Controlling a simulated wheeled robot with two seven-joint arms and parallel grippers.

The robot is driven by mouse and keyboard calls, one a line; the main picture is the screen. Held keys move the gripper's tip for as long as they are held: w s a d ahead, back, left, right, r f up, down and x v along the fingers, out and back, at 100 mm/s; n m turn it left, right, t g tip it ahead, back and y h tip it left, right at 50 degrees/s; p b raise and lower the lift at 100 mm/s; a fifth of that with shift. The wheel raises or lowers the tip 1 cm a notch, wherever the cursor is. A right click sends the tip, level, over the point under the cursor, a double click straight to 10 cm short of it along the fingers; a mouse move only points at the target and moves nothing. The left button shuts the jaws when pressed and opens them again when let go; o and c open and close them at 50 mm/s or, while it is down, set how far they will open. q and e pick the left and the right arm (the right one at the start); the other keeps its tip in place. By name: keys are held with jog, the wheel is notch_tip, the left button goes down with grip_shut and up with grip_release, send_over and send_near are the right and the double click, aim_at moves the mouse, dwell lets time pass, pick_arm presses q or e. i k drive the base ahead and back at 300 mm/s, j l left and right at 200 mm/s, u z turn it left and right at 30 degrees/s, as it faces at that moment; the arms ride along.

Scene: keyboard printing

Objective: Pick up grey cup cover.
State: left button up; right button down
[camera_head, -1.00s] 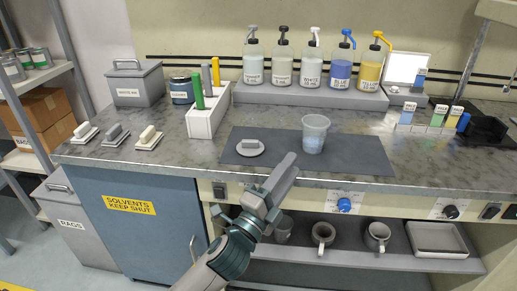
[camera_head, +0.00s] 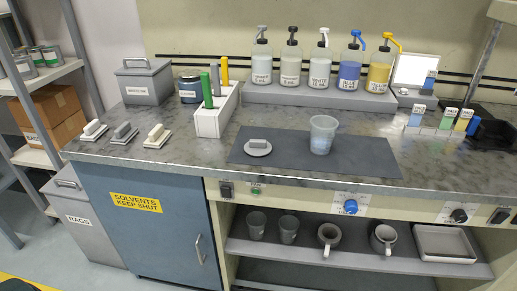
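A small round pale cover with a grey block handle (camera_head: 258,148) lies on the dark mat (camera_head: 365,165) on the counter. A translucent cup (camera_head: 322,138) with pale contents stands upright just right of it, apart from it and uncovered. Neither of my grippers shows in the head view now, so I cannot see what they hold.
Three square handled pieces (camera_head: 123,134) sit on the counter's left. A white holder (camera_head: 212,118) with coloured sticks stands behind the mat's left end. Pump bottles (camera_head: 350,68) line a back ledge. Cups and mugs (camera_head: 329,238) fill the shelf below.

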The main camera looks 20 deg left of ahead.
aim_at(254, 147)
jog(key=z, duration=0.25)
jog(key=j+z, duration=0.65)
jog(key=k+j, duration=0.1)
jog(key=j, duration=0.3)
jog(key=k+j+z, duration=0.1)
jog(key=j, duration=0.3)
jog(key=k+j+z, duration=0.1)
jog(key=j, duration=0.25)
jog(key=k+j, duration=0.15)
jog(key=j, duration=0.25)
jog(key=k+j+z, duration=0.1)
jog(key=j, duration=0.25)
